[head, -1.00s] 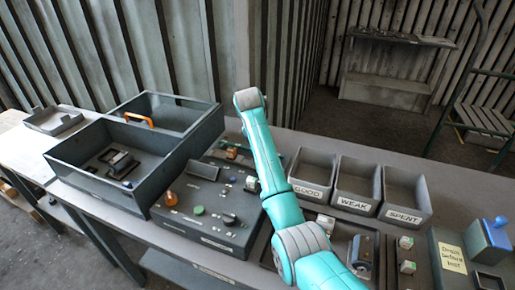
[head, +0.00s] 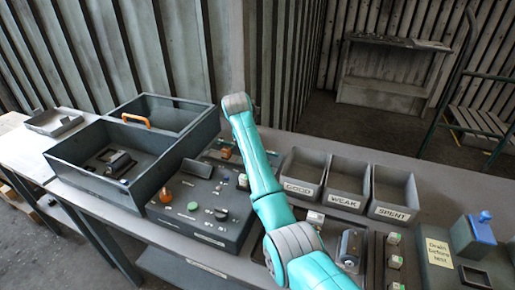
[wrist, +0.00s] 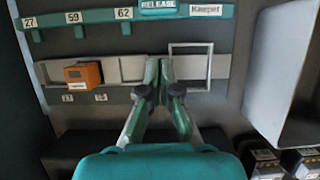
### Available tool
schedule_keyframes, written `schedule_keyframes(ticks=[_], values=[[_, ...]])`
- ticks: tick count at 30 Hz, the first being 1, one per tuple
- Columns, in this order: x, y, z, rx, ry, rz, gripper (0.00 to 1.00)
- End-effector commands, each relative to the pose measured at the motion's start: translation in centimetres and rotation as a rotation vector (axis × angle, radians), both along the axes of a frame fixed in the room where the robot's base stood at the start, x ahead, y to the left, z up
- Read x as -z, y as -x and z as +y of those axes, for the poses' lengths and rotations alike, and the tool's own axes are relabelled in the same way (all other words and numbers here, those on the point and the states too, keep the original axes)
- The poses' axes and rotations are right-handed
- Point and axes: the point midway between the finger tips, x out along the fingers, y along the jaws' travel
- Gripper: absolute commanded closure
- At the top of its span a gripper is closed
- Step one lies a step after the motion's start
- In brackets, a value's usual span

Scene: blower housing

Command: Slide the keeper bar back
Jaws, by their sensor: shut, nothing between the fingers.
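In the wrist view a teal bar (wrist: 90,17) runs along the top of a grey panel. It carries the numbers 27, 59 and 62, a RELEASE label (wrist: 171,5) and a label that seems to read Keeper (wrist: 206,9). Below it is a pale slotted rail (wrist: 132,69) with an orange block (wrist: 84,74) at its left part. My gripper (wrist: 162,64) is shut and empty, its fingertips over the rail, below the RELEASE label and right of the orange block. Whether the tips touch the rail I cannot tell. In the head view my arm hides the gripper.
Bins marked GOOD (head: 299,187), WEAK (head: 344,200) and SPENT (head: 392,213) stand right of my arm. A deep grey box (head: 150,175) and a control panel with knobs (head: 207,232) lie to the left. In the wrist view a pale-walled container (wrist: 283,75) stands close on the right.

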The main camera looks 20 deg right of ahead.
Motion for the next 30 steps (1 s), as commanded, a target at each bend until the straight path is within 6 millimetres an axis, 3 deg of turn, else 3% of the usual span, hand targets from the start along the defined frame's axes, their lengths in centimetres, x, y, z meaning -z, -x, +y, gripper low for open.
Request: schedule_keyframes(ticks=[15, 21, 30], values=[[-7.8, 2.5, 1.8, -0.002, -0.001, -0.002, 1.00], [-9.1, 2.9, 2.1, 0.000, -0.001, 0.000, 1.00], [-9.3, 3.0, 2.1, 0.000, -0.001, 0.002, 1.00]])
